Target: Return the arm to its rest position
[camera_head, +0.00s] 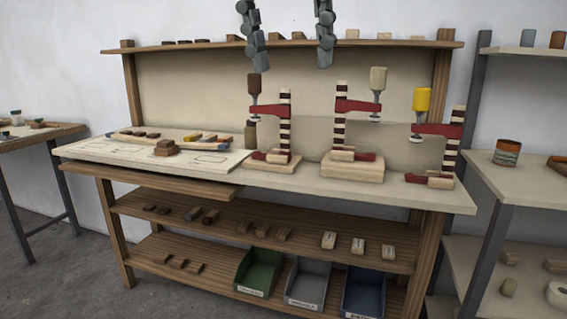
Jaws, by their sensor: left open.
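My left gripper (293,67) hangs in from the top edge, with only its two grey fingers in view. The fingers point down and stand wide apart, with nothing between them. They appear in front of the upper shelf and the beige back panel of the workbench (330,182), above the clamps in the picture. The rest of the left arm is out of frame. My right gripper is not in view.
Three red bar clamps stand upright on the bench: a brown-handled clamp (268,107), a cream-handled clamp (358,106) and a yellow-handled clamp (436,130). A pale board (110,151) lies at left. A shelf rack (530,180) stands at right.

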